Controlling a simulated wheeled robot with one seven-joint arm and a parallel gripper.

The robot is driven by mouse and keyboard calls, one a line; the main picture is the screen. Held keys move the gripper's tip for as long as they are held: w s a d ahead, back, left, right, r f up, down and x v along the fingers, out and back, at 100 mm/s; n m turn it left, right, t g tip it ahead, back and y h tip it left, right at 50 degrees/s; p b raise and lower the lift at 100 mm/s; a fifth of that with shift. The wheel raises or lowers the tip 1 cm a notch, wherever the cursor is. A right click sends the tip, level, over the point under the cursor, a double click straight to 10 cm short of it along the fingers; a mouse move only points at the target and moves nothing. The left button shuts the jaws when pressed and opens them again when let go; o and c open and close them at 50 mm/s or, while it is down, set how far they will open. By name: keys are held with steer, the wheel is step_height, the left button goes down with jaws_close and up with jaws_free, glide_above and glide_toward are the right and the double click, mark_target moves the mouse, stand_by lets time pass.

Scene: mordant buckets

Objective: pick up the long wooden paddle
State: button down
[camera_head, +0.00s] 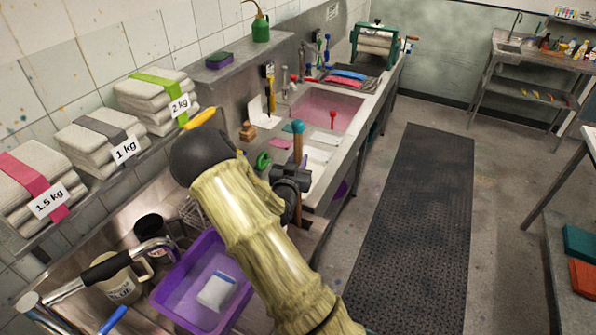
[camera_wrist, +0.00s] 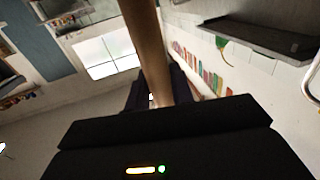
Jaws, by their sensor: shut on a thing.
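The long wooden paddle (camera_head: 298,150) stands roughly upright in the head view, with a teal end at the top. My gripper (camera_head: 290,184) is shut on its shaft, above the front edge of the sink counter. The paddle's lower end is partly hidden by my gripper and arm. In the wrist view the brown wooden shaft (camera_wrist: 147,42) runs up from between the dark fingers (camera_wrist: 160,95) and out of the picture.
A purple tub (camera_head: 178,295) with a white packet stands below left, beside a labelled beige jug (camera_head: 122,283). A pink-tinted sink (camera_head: 325,108) lies behind the paddle. Weighed cloth stacks (camera_head: 155,98) line the left shelf. The dark floor mat (camera_head: 415,225) is clear.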

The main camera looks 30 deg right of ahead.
step_height(320, 180, up, 25)
steer(key=b, duration=0.3)
steer(key=shift+f, duration=0.1)
stand_by(0.7)
